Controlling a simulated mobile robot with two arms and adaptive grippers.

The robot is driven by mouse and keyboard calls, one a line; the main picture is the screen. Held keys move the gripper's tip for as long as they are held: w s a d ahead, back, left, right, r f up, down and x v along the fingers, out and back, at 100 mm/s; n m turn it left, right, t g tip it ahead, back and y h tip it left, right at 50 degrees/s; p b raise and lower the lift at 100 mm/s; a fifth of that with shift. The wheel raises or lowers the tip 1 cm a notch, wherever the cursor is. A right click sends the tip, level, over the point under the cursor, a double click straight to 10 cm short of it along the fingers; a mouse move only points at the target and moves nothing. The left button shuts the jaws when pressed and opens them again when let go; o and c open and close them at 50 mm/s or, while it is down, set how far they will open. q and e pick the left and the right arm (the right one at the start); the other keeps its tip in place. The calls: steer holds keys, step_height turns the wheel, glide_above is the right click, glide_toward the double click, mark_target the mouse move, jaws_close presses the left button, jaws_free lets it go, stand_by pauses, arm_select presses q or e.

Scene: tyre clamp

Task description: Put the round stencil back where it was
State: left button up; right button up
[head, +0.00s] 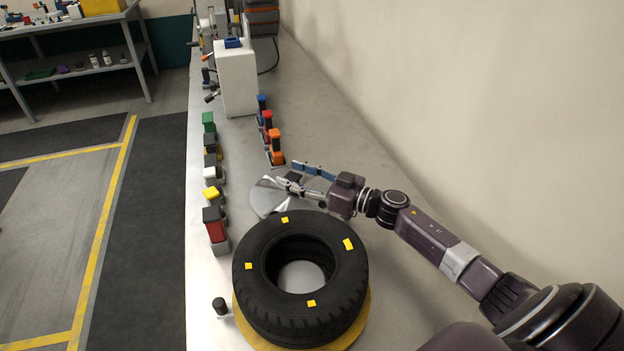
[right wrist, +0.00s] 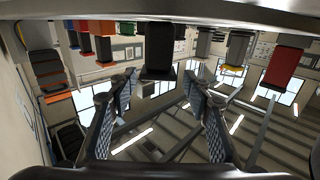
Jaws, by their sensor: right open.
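The round stencil (head: 264,197) looks like a flat grey disc lying on the bench just beyond the tyre (head: 345,285), partly hidden by my right gripper. A black knob (head: 293,178) shows over it between my fingers; a black block (right wrist: 158,50), apparently the same knob, shows in the right wrist view, centred between the fingertips. My right gripper (head: 287,174) is open, low over the disc, with its fingers on either side of the knob. Contact cannot be told. The tyre lies flat on a yellow round base, with several yellow marks on its top. My left gripper is out of view.
A row of coloured-top blocks (head: 215,225) runs along the bench's left edge, with another short row (head: 268,130) beyond the stencil. A white box (head: 236,80) stands farther back.

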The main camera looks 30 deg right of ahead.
steer(key=shift+s+d+r, duration=0.25)
steer(key=shift+s, duration=0.05)
steer(key=v, duration=1.1)
steer(key=shift+r+b, duration=0.2)
steer(key=shift+b, duration=0.25)
steer(key=shift+s+d, duration=0.1)
